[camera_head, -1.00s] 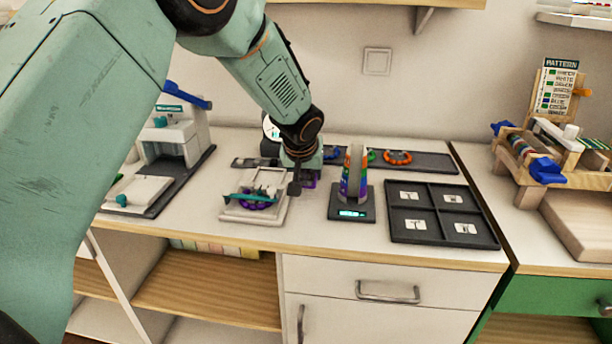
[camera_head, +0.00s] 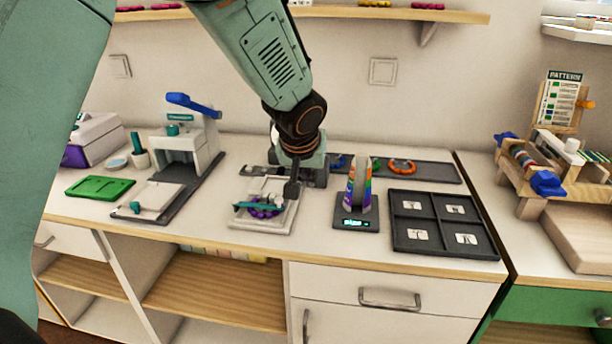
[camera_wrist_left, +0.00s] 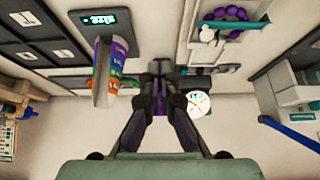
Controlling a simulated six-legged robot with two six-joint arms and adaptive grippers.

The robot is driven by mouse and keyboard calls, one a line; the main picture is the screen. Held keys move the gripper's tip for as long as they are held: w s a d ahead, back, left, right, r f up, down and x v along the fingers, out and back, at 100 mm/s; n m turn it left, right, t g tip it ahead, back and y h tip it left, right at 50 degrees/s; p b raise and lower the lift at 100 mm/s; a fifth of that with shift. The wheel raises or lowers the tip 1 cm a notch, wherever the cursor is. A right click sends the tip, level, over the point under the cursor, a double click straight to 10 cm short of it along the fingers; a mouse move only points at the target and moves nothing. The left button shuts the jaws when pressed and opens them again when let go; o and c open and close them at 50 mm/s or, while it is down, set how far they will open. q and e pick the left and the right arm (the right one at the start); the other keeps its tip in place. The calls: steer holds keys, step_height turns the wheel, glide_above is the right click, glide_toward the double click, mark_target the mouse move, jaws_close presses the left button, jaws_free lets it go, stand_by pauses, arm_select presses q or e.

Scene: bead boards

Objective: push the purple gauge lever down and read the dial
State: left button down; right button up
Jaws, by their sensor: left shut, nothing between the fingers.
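My left gripper (camera_head: 292,188) is shut and empty, pointing down beside the white fixture (camera_head: 278,220) that holds purple beads (camera_head: 265,210). The white round dial (camera_wrist_left: 198,103) shows just right of the fingers, with a thin needle. Its reading is too small to make out. In the head view my gripper and wrist hide the gauge. My right gripper is not in view.
A dark scale (camera_head: 352,223) with a lit display carries a rainbow-coloured piece (camera_head: 358,192) close to the right. A dark compartment tray (camera_head: 440,248) lies farther right. A press with a blue handle (camera_head: 193,105) stands left. The counter strip in front is clear.

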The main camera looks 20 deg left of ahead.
arm_select(q)
steer(key=shift+s+d+r, duration=0.15)
steer(key=shift+s+r, duration=0.35)
steer(key=shift+s, duration=0.3)
steer(key=shift+s+r, duration=0.1)
